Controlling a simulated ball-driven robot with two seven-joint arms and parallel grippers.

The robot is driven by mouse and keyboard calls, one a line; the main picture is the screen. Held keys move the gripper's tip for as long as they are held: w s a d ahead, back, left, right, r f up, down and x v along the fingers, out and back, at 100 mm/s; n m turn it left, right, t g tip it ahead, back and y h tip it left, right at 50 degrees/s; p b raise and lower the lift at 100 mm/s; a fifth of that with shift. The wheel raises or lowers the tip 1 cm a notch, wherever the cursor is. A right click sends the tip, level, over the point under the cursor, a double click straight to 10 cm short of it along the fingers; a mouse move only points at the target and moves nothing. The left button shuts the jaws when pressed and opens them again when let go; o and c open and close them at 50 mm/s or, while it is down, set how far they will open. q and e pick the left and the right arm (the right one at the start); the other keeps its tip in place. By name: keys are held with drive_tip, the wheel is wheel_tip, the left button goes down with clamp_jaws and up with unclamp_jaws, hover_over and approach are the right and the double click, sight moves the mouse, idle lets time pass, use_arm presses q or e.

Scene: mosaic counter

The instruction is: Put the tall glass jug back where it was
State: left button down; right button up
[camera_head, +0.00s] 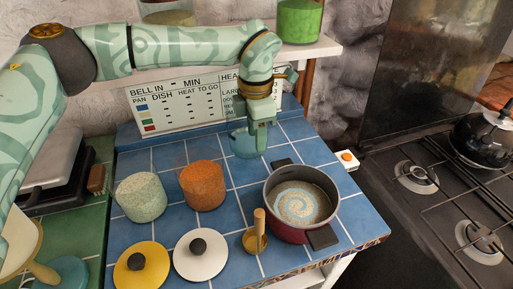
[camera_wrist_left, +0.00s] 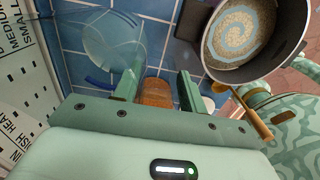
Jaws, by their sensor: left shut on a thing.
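The tall glass jug (camera_head: 243,144) is clear, bluish and hard to see against the blue tiles, near the back of the counter in front of the sign. It also shows in the left wrist view (camera_wrist_left: 108,40), beside one finger. My left gripper (camera_head: 262,138) reaches down at it and is shut on it. In the left wrist view the fingers (camera_wrist_left: 158,90) stand a little apart; the exact contact is unclear. I cannot tell whether the jug's base touches the tiles. My right gripper is not in view.
A dark red pot (camera_head: 286,233) with swirled contents stands right of the jug. An orange canister (camera_head: 203,186) and a speckled pale one (camera_head: 141,197) stand left. Yellow (camera_head: 142,275) and white (camera_head: 201,267) lids and a wooden-handled tool (camera_head: 259,226) lie in front. A shelf (camera_head: 320,47) is behind.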

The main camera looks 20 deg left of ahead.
use_arm(q)
drive_tip(key=shift+f+b, duration=0.45)
drive_tip(key=shift+f, duration=1.95)
drive_tip(key=c, duration=0.8)
unclamp_jaws()
wheel_tip(320, 180, up, 12)
drive_tip(key=p, duration=0.2)
drive_tip(key=shift+p, duration=0.3)
